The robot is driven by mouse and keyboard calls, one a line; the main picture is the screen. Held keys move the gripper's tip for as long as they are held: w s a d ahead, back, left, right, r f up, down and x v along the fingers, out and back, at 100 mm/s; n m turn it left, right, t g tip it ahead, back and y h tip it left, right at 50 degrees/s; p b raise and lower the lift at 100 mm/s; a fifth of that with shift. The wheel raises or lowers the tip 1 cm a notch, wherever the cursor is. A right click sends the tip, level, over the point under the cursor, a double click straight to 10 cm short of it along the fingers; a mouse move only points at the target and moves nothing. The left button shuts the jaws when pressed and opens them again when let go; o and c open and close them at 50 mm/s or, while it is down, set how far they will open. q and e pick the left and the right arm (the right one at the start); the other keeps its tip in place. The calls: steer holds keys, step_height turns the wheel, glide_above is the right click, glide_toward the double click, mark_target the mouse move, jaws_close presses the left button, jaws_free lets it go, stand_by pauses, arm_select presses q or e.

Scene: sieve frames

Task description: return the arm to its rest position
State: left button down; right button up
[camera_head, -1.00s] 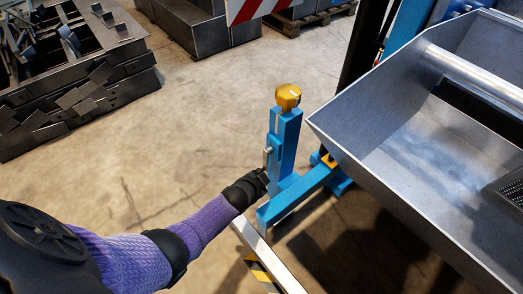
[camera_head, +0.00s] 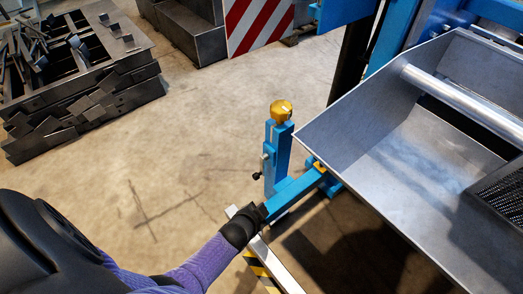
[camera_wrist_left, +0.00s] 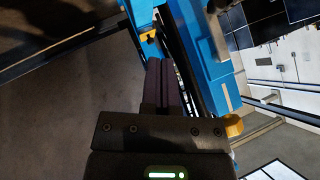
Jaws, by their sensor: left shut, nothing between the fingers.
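My left arm comes in from the lower left of the head view in a purple sleeve. My left gripper (camera_head: 262,212) is low in that view, by the near end of a blue beam, below and left of a blue post with a yellow knob (camera_head: 281,110). I cannot tell whether it touches the beam. In the left wrist view the gripper's dark fingers (camera_wrist_left: 158,85) are together with nothing between them, beside blue metalwork (camera_wrist_left: 203,60). My right gripper is in neither view.
A large grey metal trough (camera_head: 390,150) fills the right side. A white rail with yellow-black stripes (camera_head: 262,270) lies close below the gripper. Dark crates with metal scraps (camera_head: 75,75) stand at the upper left. A red-white striped board (camera_head: 258,25) is at the back. The floor between is clear.

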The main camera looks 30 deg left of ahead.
arm_select(q)
steer(key=shift+s+d+r, duration=0.15)
steer(key=shift+s+d, duration=0.05)
steer(key=shift+s, duration=0.35)
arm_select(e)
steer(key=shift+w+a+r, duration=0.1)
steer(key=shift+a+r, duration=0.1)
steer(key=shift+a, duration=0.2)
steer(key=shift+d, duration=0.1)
